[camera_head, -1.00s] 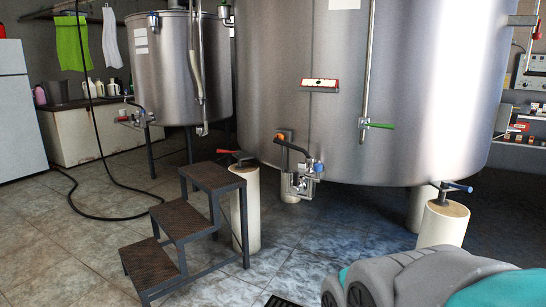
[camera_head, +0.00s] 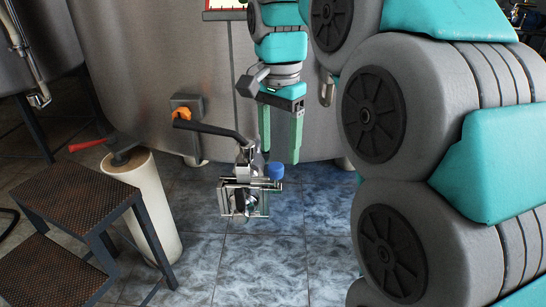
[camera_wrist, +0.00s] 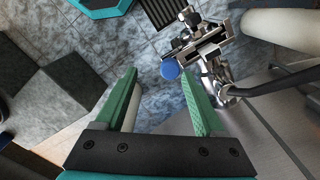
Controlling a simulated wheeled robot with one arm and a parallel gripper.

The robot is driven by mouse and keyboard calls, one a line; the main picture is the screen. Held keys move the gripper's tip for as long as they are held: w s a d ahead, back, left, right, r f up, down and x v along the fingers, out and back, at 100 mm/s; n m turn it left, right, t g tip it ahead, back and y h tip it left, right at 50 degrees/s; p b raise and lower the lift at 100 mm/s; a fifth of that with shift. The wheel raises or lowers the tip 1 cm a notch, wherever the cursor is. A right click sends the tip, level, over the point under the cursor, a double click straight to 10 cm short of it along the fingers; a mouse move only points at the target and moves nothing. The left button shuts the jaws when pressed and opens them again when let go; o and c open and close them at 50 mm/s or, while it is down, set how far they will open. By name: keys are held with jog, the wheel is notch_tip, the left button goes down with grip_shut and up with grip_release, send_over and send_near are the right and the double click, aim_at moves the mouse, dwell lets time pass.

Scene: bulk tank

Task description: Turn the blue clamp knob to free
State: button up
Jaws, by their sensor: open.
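The blue clamp knob (camera_head: 275,170) is a small round cap on the right side of the metal valve assembly (camera_head: 240,190) at the foot of the big tank. It also shows in the wrist view (camera_wrist: 170,70), between and beyond my fingertips, nearer the right finger. My gripper (camera_head: 280,155) has two green fingers pointing down, just above the knob in the head view. The fingers are spread apart with nothing between them. In the wrist view my gripper (camera_wrist: 158,75) appears apart from the knob. A black lever handle (camera_head: 210,128) runs left from the valve.
An orange knob (camera_head: 181,113) sits on the tank (camera_head: 150,60). The tiled floor (camera_head: 265,265) in front of the valve is clear.

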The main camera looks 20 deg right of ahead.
aim_at(276, 166)
jog(key=shift+w+r+m, duration=0.7)
jog(key=shift+w+r, duration=0.3)
jog(key=shift+w, duration=0.05)
jog(key=shift+f+p, duration=0.3)
jog(key=shift+f, duration=3.55)
grip_shut()
